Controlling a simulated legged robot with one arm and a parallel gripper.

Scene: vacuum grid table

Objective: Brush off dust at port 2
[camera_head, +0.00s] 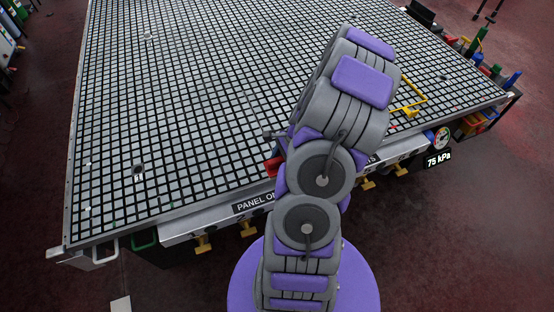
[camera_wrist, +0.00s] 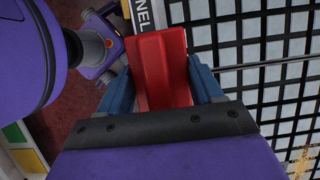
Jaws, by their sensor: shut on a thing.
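My gripper (camera_wrist: 166,84) is shut on a red brush (camera_wrist: 160,58), with a blue finger on each side. Only its red body shows; any bristles are hidden. In the head view my arm hides most of the gripper, and a bit of red (camera_head: 273,164) shows left of it by the table's front edge. A dark port (camera_head: 138,169) with a small label too small to read sits in the grid table (camera_head: 200,110) at front left. Other small ports show at the back left (camera_head: 147,37) and right (camera_head: 443,77). A tan speckled patch (camera_wrist: 304,162) lies on the grid in the wrist view.
Yellow valves (camera_head: 203,244) line the front edge. A gauge (camera_head: 441,138) with a 75 kPa sign and several bottles and bins (camera_head: 480,120) are at the right. The left grid is mostly clear.

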